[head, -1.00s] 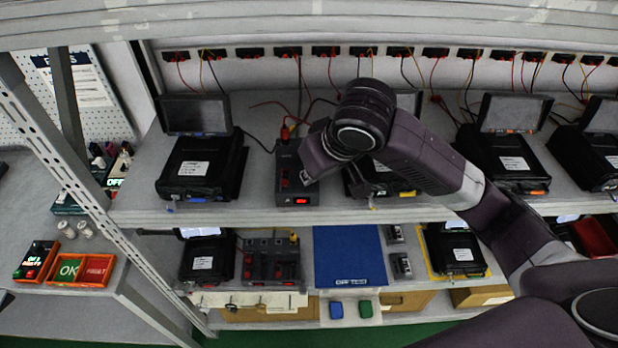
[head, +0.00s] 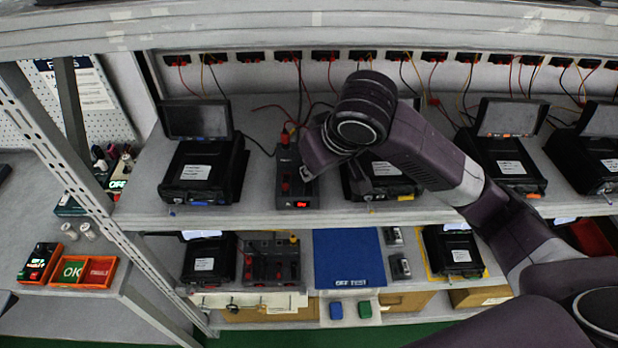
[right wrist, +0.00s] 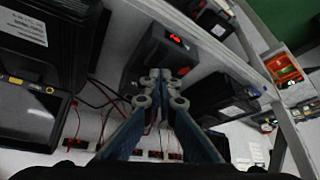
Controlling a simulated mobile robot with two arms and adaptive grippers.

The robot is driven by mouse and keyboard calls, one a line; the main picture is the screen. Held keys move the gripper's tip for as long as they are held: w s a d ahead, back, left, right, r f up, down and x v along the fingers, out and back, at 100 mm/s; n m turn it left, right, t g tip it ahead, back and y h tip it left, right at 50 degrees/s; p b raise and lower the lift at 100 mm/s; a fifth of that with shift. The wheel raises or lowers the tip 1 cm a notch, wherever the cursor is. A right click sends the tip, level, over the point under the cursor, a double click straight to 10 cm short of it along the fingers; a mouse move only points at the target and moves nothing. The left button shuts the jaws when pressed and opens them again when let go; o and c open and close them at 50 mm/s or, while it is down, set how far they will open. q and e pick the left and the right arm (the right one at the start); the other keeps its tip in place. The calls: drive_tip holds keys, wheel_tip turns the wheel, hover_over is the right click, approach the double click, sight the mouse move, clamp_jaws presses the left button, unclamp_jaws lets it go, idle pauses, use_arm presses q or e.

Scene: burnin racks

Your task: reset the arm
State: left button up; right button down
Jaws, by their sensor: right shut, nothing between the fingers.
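My right arm reaches in from the right in the head view, with its wrist over the upper shelf (head: 450,208). In the right wrist view my right gripper (right wrist: 160,80) has its blue fingers together, with nothing between them. The fingertips overlap the near edge of a black box with a lit red display (right wrist: 150,50) in that picture; I cannot tell if they touch. The same box (head: 299,190) stands on the upper shelf in the head view, partly covered by my wrist. My left gripper is not in view.
Black testers with raised screens stand along the upper shelf, one left (head: 202,170) and one right (head: 505,165) of the arm. Red and dark cables hang behind. The lower shelf holds a blue mat (head: 348,257). A rack post (head: 95,190) rises at the left, beside orange trays (head: 84,271).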

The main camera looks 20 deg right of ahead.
drive_tip(key=shift+r, duration=0.9)
